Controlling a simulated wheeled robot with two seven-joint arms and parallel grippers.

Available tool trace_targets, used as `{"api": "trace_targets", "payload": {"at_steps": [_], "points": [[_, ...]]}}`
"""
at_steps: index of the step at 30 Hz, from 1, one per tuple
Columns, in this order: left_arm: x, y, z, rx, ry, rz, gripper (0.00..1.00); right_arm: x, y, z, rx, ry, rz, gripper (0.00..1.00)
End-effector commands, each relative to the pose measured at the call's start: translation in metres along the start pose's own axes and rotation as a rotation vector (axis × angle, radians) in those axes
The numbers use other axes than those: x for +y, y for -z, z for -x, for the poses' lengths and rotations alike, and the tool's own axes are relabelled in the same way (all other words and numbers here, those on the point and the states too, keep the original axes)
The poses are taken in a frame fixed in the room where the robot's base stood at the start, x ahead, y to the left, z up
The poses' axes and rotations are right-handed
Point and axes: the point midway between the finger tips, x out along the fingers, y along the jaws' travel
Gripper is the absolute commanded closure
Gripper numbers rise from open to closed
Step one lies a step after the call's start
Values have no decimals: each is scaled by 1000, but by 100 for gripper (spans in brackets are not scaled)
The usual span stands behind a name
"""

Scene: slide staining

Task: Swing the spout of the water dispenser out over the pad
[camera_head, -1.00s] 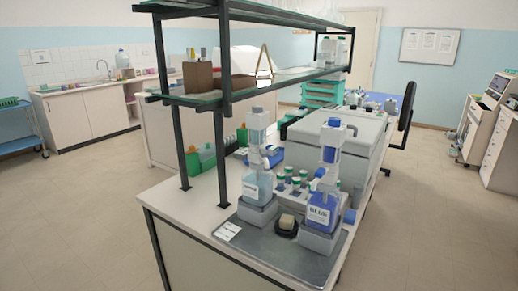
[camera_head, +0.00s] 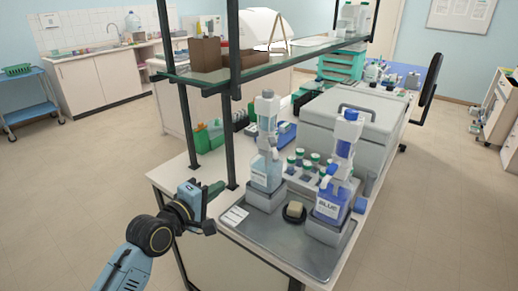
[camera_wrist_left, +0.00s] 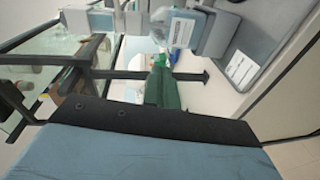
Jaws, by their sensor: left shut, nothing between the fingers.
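The dispenser with pale, clear liquid (camera_head: 266,170) stands on a grey block at the back left of the metal tray. It looks like the water one; it also shows in the left wrist view (camera_wrist_left: 174,28). Its spout is too small to make out surely. A beige pad (camera_head: 294,208) sits on a round black holder between this dispenser and the blue one. My left gripper (camera_head: 218,188) is shut and empty, left of the tray and apart from the dispenser. Its green fingers show in the left wrist view (camera_wrist_left: 162,82). My right gripper is not in view.
The dispenser labelled BLUE (camera_head: 331,198) stands at the tray's right. Several green-capped bottles (camera_head: 308,168) stand behind the tray (camera_head: 270,240). A shelf post (camera_head: 232,130) rises close behind my gripper. The tray's front is clear apart from a white label (camera_head: 234,216).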

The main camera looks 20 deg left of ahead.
Motion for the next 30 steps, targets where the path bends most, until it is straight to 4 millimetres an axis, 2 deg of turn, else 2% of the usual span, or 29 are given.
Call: {"api": "trace_targets", "payload": {"at_steps": [1, 3, 6, 11, 25, 30], "points": [[31, -2, 6, -14, -52, 31, 100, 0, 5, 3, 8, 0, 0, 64], [56, -4, 12, -33, -95, 68, 100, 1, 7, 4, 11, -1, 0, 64], [76, -7, 16, -48, -128, 97, 100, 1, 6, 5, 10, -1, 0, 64], [83, -8, 5, -52, -138, 108, 100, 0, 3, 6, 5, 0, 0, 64], [95, -12, -85, -51, -137, 103, 100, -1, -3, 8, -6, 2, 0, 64], [99, -32, -99, -51, -136, 106, 100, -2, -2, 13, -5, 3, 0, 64]]}}
